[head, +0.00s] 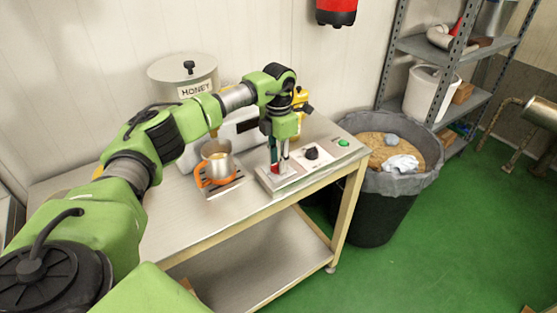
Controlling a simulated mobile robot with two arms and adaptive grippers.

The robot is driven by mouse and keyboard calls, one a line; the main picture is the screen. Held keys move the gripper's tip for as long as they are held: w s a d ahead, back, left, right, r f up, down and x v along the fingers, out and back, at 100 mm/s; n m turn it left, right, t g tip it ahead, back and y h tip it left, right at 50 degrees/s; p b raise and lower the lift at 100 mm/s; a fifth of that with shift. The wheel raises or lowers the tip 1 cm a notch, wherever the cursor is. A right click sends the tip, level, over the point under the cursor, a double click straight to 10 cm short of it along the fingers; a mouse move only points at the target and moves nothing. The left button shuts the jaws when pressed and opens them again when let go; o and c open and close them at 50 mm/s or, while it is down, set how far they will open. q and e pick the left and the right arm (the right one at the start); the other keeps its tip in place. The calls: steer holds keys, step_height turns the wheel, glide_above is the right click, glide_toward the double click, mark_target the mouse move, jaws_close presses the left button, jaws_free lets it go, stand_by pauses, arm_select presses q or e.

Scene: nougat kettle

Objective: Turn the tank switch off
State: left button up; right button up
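A control panel (326,157) lies on the metal table, with a black knob (311,153) and a lit green button (344,143). A small red part (275,169), perhaps the tank switch, shows at the panel's left end, partly hidden by my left gripper. Its position, on or off, is too small to tell. My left gripper (279,163) points down over that end, its fingertips at or just above the red part. Whether they touch it or are open is unclear. My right gripper is not in view. The honey tank (184,76) stands at the back of the table.
A metal pot (216,158) with an orange band stands on a small grate left of the panel. A yellow item (300,98) is behind my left wrist. A lined black bin (372,210) stands right of the table, before a grey shelf (420,46). Green floor is open at the front right.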

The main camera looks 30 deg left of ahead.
arm_select(q)
step_height(320, 180, up, 12)
stand_by(0.4)
stand_by(0.4)
